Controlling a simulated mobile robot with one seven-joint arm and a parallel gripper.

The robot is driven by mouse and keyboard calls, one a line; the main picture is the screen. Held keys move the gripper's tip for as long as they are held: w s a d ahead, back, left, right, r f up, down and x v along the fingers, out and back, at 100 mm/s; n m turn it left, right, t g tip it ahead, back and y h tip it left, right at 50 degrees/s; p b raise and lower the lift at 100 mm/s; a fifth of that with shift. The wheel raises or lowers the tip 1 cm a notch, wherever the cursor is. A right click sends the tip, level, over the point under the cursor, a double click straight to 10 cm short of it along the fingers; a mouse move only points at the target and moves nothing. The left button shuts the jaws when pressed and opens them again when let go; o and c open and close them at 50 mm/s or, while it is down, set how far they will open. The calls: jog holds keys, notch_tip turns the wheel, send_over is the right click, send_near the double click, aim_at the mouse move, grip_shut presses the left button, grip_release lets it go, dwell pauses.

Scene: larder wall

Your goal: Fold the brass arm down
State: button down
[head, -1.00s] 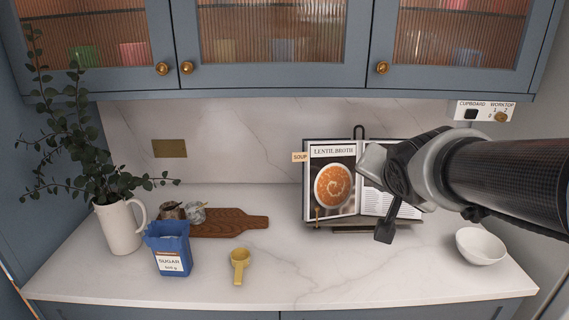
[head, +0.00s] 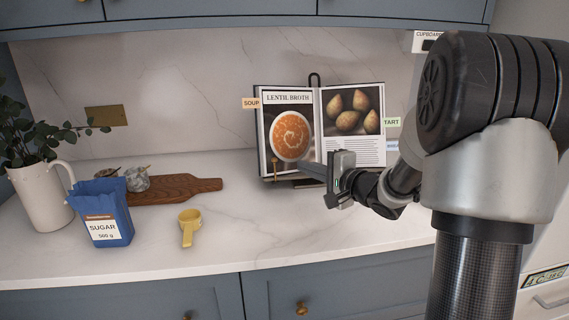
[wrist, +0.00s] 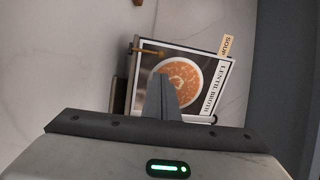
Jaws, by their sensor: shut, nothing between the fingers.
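An open cookbook (head: 322,125) rests on a dark stand, its left page showing "Lentil Broth" and a bowl of soup. A small brass arm (head: 275,169) stands upright at the lower edge of the left page, lying across its margin. In the wrist view the brass arm (wrist: 147,50) crosses the page's edge at upper left. My gripper (head: 303,167) is shut and empty. Its fingertips are in front of the book's lower middle, to the right of the brass arm and apart from it. In the wrist view the shut fingers (wrist: 162,82) overlap the soup picture. The gripper hides part of the stand's lower right.
A wooden board (head: 180,189) with small jars, a blue sugar bag (head: 103,212), a yellow scoop (head: 189,226) and a white jug (head: 40,196) with a plant stand to the left. The worktop (head: 235,230) in front of the book is clear. Cupboards hang above.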

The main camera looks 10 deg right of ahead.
aim_at(275, 170)
jog(key=b+x, duration=0.2)
jog(key=x, duration=0.8)
jog(key=shift+b, duration=0.4)
jog(key=shift+s+t, duration=0.25)
jog(key=shift+t, duration=0.05)
